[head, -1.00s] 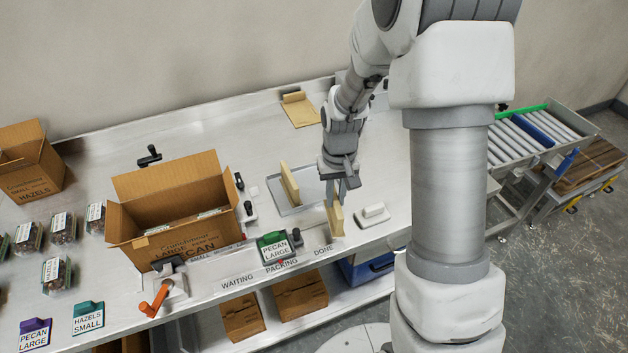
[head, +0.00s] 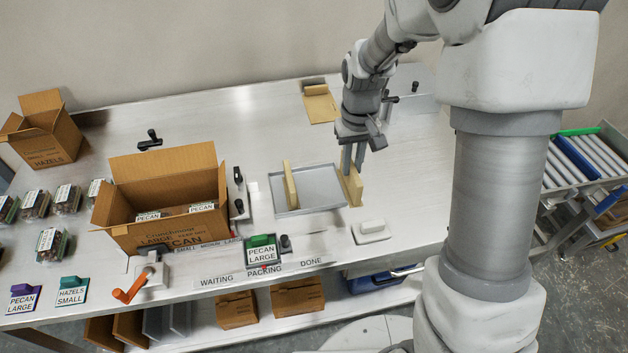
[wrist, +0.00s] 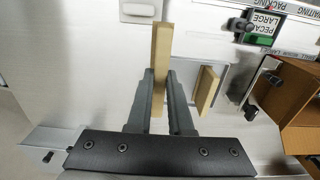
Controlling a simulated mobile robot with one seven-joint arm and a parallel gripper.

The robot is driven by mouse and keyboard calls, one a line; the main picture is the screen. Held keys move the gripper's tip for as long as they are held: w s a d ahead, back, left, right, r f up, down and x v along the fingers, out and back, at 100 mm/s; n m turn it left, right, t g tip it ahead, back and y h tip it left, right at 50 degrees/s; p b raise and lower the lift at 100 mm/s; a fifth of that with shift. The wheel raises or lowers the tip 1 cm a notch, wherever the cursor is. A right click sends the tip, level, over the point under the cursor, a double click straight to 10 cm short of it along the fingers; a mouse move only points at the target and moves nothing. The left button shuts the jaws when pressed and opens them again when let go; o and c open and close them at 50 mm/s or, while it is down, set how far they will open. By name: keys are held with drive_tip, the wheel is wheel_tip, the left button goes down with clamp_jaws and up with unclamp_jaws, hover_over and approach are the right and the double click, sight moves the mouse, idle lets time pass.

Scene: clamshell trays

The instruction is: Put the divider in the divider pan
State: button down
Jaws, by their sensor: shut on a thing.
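My gripper (head: 353,160) points down and is shut on a light wooden divider (head: 351,188), a flat upright board. The wrist view shows the same divider (wrist: 161,55) between the fingers (wrist: 160,78). It stands at the right edge of the shallow grey metal divider pan (head: 318,188); I cannot tell whether it touches the pan or the table. A second wooden board (head: 290,186) stands upright at the pan's left side, and it also shows in the wrist view (wrist: 207,90). The middle of the pan is bare.
An open carton (head: 170,232) with packs inside stands left of the pan. A white block-like holder (head: 371,231) lies in front right. A green PECAN LARGE card (head: 262,252) stands in front of the pan. A wooden clipboard-like board (head: 319,104) lies behind.

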drive_tip(key=shift+w+a+f+p, duration=0.3)
drive_tip(key=shift+w+a+f, duration=0.75)
drive_tip(key=shift+w+f, duration=0.6)
drive_tip(key=shift+w+a+f+p, duration=0.3)
drive_tip(key=shift+w+a+f, duration=0.9)
drive_tip(key=shift+f, duration=0.8)
drive_tip(key=shift+w+a+f+p, duration=0.3)
drive_tip(key=shift+w+a+f, duration=0.55)
drive_tip(key=shift+w+f, duration=0.9)
drive_tip(key=c, duration=0.8)
unclamp_jaws()
drive_tip(key=shift+s+f, duration=0.1)
